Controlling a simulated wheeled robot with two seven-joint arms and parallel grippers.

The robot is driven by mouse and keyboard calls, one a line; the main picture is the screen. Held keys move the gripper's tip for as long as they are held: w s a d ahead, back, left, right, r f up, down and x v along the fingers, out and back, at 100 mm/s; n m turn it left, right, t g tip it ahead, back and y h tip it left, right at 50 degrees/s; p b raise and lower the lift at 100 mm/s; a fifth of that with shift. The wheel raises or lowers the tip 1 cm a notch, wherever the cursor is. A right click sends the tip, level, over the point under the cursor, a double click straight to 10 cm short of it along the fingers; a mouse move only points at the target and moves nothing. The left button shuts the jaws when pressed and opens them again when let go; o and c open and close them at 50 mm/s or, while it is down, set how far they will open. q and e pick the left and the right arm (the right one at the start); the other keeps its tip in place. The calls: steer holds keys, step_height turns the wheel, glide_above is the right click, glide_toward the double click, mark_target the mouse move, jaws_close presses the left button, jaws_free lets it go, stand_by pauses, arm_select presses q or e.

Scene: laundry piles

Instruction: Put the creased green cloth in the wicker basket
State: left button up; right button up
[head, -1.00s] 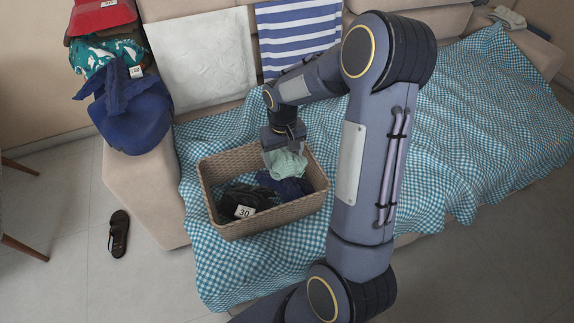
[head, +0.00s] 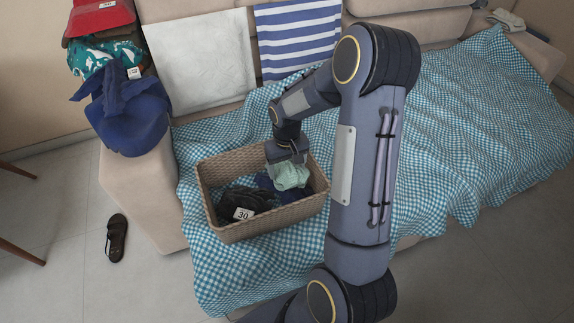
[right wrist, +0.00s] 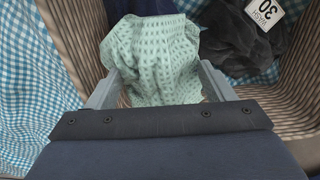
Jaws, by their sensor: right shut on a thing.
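The creased green cloth (head: 291,175) is pale green and crumpled, inside the right part of the wicker basket (head: 265,222). My right gripper (head: 285,158) reaches down into the basket and is shut on the cloth. In the right wrist view the cloth (right wrist: 155,55) bulges between the two fingers, over the basket's ribbed wall (right wrist: 75,35). Whether the cloth's underside touches the things below is hidden. My left gripper is not in view.
The basket also holds a dark cloth with a "30" tag (head: 243,214) and a navy cloth (head: 266,182). It stands on a teal checked cover (head: 450,150) on the sofa. Blue clothing (head: 130,115) is piled on the left armrest.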

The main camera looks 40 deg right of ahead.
mark_target(287, 165)
steer(key=shift+f, duration=0.25)
steer(key=o, duration=1)
steer(key=shift+c, duration=0.2)
steer(key=shift+r, duration=0.1)
steer(key=shift+r, duration=0.3)
step_height(287, 165, up, 12)
steer(key=r+p, duration=0.1)
steer(key=p, duration=0.3)
steer(key=s+a+r+n+t+y, duration=0.1)
steer(key=s+a+r, duration=0.3)
steer(key=s+a, duration=0.4)
steer(key=s+a+r+t+y, duration=0.2)
steer(key=s+a+r+t, duration=0.2)
steer(key=s+a, duration=0.4)
steer(key=s, duration=0.3)
steer(key=shift+a+n+t+y, duration=0.25)
steer(key=shift+n+t+y, duration=0.05)
steer(key=shift+n+y, duration=0.1)
